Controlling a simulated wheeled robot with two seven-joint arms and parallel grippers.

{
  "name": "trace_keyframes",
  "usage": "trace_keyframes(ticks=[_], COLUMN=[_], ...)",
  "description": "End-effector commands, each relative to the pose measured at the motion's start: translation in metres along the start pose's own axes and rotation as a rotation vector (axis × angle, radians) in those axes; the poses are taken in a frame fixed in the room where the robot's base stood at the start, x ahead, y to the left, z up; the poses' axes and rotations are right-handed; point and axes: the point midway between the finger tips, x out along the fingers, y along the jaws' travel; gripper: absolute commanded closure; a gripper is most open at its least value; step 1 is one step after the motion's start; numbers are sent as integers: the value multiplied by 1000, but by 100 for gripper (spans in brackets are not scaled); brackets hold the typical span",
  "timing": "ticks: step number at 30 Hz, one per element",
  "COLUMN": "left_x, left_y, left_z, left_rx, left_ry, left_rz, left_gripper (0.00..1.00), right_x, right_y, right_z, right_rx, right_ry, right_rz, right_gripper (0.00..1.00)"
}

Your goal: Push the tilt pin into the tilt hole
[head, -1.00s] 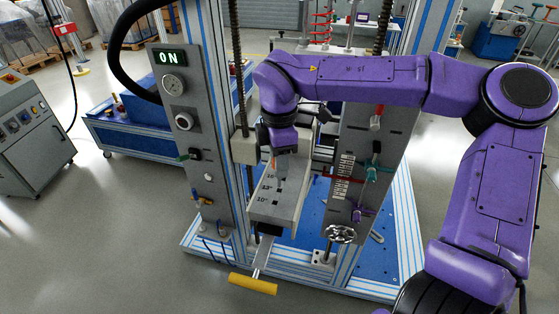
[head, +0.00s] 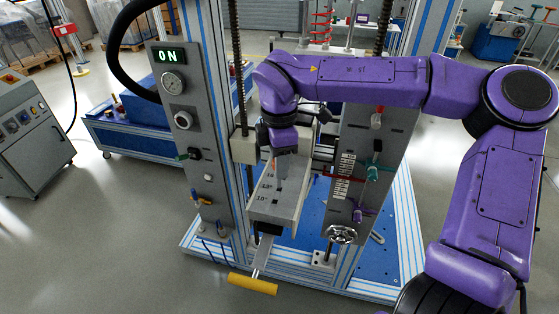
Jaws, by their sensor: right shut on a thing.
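My right gripper (head: 283,165) reaches in from the right and points down over the grey tilt block of the test rig. The tilt block (head: 287,211) slopes toward me and carries printed degree marks, with dark holes beside them. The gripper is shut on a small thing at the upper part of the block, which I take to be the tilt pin. The wrist and fingers hide most of it, and I cannot tell how deep it sits in a hole. A small orange bit (head: 274,164) shows beside the fingers. My left gripper is not in view.
A right panel (head: 375,150) has a scale, coloured handles and a handwheel (head: 341,235). A yellow-handled lever (head: 253,284) sticks out in front.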

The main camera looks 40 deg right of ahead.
Motion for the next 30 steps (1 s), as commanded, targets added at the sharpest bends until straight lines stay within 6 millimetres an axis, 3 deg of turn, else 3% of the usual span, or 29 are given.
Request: trace_keyframes(ticks=[30], left_x=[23], left_y=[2], left_z=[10], left_rx=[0], left_ry=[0], left_rz=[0], left_gripper=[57], right_x=[27], right_y=[0], right_z=[0], right_rx=[0], right_ry=[0], right_rz=[0], right_gripper=[94])
